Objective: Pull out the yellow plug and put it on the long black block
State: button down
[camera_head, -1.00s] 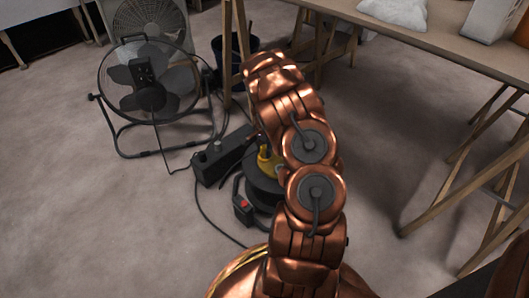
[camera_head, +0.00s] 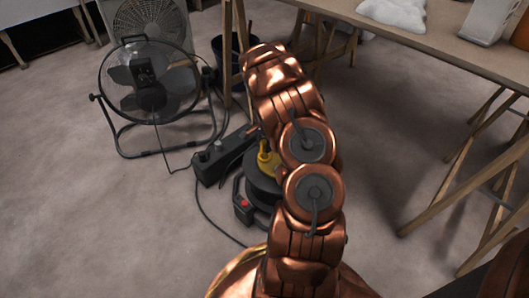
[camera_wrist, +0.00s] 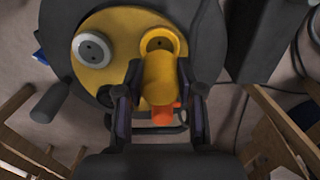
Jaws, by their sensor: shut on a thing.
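The yellow plug (camera_wrist: 160,88) is between the fingers of my gripper (camera_wrist: 158,82), which is shut on it in the wrist view. Just beyond it is a round yellow socket (camera_wrist: 160,38) on the yellow face of a black cable reel (camera_wrist: 65,35). I cannot tell whether the plug's pins are still in the socket. In the head view the reel (camera_head: 262,190) stands on the floor, partly behind my arm, which hides my gripper there. The long black block (camera_head: 225,156) lies on the floor just left of and behind the reel.
A second, grey-white socket (camera_wrist: 91,50) sits on the reel face. A black fan (camera_head: 150,88) stands at left, with cables on the floor. A dark bucket (camera_head: 225,60) is at the back. A wooden trestle table (camera_head: 430,30) stands at right, with bare floor below.

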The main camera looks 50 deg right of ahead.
jog(key=shift+r+p, duration=0.35)
jog(key=shift+r, duration=0.75)
